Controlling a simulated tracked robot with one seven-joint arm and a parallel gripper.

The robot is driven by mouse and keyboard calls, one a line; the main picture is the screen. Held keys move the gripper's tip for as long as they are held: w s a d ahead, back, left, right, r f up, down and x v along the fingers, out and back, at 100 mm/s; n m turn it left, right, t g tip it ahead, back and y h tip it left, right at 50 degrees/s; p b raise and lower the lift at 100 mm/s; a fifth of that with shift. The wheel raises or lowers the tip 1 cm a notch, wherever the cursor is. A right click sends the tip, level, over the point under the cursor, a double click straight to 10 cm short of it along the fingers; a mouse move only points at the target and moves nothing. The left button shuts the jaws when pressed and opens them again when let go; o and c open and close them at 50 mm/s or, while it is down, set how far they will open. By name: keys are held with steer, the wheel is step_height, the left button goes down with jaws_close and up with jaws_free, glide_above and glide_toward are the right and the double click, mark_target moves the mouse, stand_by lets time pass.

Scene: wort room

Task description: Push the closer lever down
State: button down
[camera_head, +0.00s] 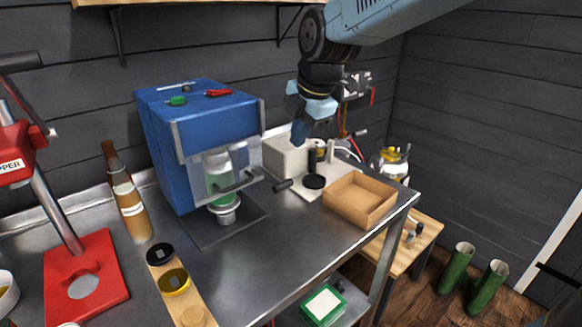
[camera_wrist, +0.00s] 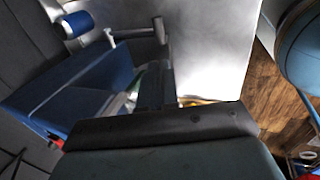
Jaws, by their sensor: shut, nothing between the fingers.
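The blue closer (camera_head: 160,140) stands on the steel bench in the head view, with a clear jar (camera_head: 217,170) inside its open front. A grey bar lever (camera_head: 238,183) with a dark grip (camera_head: 283,185) sticks out at its front right. My gripper (camera_head: 299,132) is shut and empty, pointing down above and to the right of the grip, apart from it. In the wrist view the shut fingers (camera_wrist: 156,88) hang beside a blue body (camera_wrist: 85,85), and a grey bar (camera_wrist: 135,33) shows beyond. I cannot tell whether that bar is the lever.
A red capper (camera_head: 85,280) and a brown bottle (camera_head: 126,195) stand at left. A wooden strip with lids (camera_head: 190,300) lies in front. A cardboard tray (camera_head: 345,215) and a white box (camera_head: 285,158) sit right of the closer. Bare bench (camera_head: 260,250) lies in front.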

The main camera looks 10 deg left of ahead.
mark_target(284, 185)
steer(key=x, duration=1.3)
steer(key=shift+a+f, duration=0.15)
steer(key=shift+f, duration=0.25)
steer(key=f, duration=0.2)
steer(key=d+f, duration=0.1)
steer(key=f, duration=0.1)
steer(key=shift+s, duration=0.4)
steer(key=shift+f, duration=0.1)
steer(key=shift+s, duration=0.1)
steer(key=s+d+v, duration=0.1)
steer(key=v, duration=1.3)
steer(key=shift+d+f, duration=0.3)
steer(key=shift+d, duration=0.1)
